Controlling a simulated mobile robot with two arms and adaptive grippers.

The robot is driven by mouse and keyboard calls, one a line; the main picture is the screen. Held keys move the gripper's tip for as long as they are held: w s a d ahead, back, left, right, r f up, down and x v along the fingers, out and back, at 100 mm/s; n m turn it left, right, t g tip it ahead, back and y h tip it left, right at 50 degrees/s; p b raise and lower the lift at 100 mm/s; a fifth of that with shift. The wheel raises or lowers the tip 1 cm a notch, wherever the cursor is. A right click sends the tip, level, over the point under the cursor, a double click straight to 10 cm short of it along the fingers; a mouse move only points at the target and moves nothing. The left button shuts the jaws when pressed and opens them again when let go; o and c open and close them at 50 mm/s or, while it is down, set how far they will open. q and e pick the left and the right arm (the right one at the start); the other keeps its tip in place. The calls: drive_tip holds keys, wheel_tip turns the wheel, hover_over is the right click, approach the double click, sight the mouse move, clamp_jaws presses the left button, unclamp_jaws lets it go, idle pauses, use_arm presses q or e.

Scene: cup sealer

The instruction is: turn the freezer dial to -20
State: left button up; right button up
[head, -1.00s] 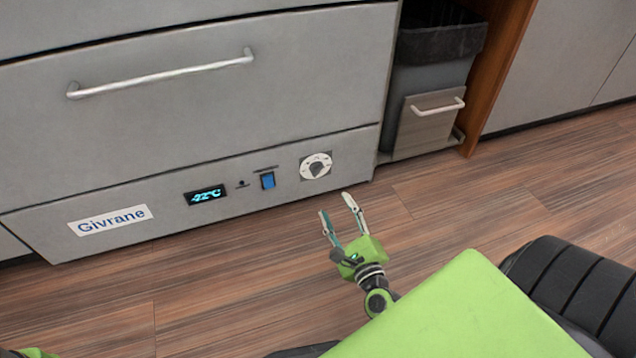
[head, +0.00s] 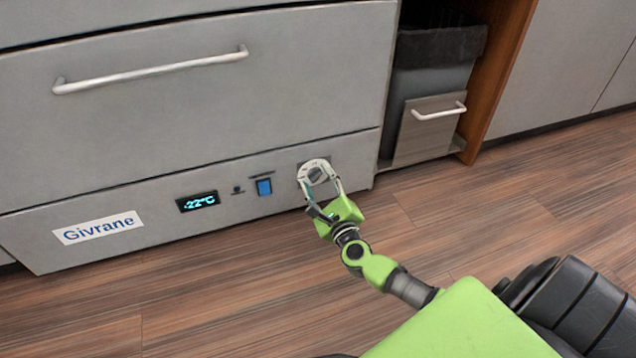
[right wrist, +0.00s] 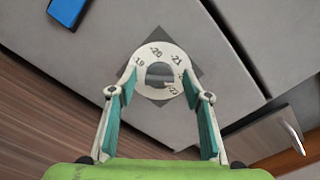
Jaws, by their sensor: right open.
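The freezer dial (head: 316,172) is a round white plate with a grey knob, low on the freezer front at its right end. In the right wrist view the dial (right wrist: 160,72) shows marks including -20 and -21 along its upper edge. The freezer display (head: 198,201) reads -22°C. My right gripper (head: 319,180) is open in front of the dial, its fingers on either side of the knob in the picture. In the right wrist view nothing shows between the fingers (right wrist: 159,82) but the dial behind; contact cannot be told. My left gripper is out of view.
A blue switch (head: 264,187) sits left of the dial on the same panel, and a Givrane label (head: 98,228) farther left. The freezer drawer handle (head: 150,70) juts out above. A bin (head: 432,75) stands right of the freezer. The wooden floor (head: 240,290) in front is clear.

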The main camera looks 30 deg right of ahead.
drive_tip(key=c, duration=1.1)
